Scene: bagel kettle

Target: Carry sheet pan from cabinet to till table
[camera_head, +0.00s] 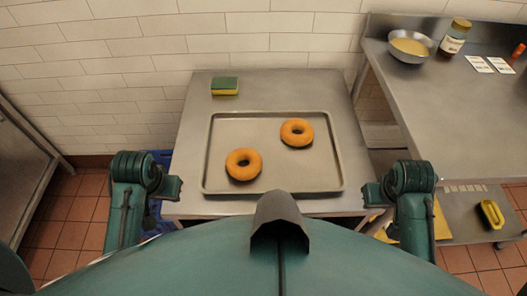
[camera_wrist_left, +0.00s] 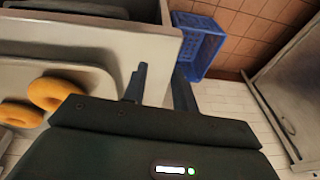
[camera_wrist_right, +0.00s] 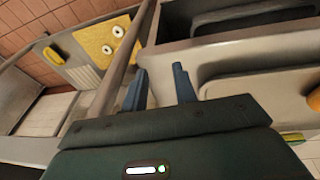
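The sheet pan (camera_head: 270,180) lies flat on a small steel table (camera_head: 300,82). Two orange-brown bagels, a front left one (camera_head: 243,164) and a back right one (camera_head: 297,132), lie in it. My left gripper (camera_head: 177,188) is open and empty beside the pan's front left corner. The left wrist view shows its fingers (camera_wrist_left: 160,85) apart near the table's edge, with the pan (camera_wrist_left: 110,75) to the left. My right gripper (camera_head: 370,194) is open and empty beyond the pan's front right corner. Its fingers (camera_wrist_right: 160,88) are apart in the right wrist view, with the pan (camera_wrist_right: 240,85) to the right.
A green and yellow sponge (camera_head: 225,86) lies behind the pan. A steel counter (camera_head: 430,110) at the right holds a bowl (camera_head: 409,47), a jar (camera_head: 454,37) and cards. A lower shelf (camera_head: 460,215) holds a yellow item (camera_head: 491,214). A blue crate (camera_wrist_left: 198,45) stands on the floor.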

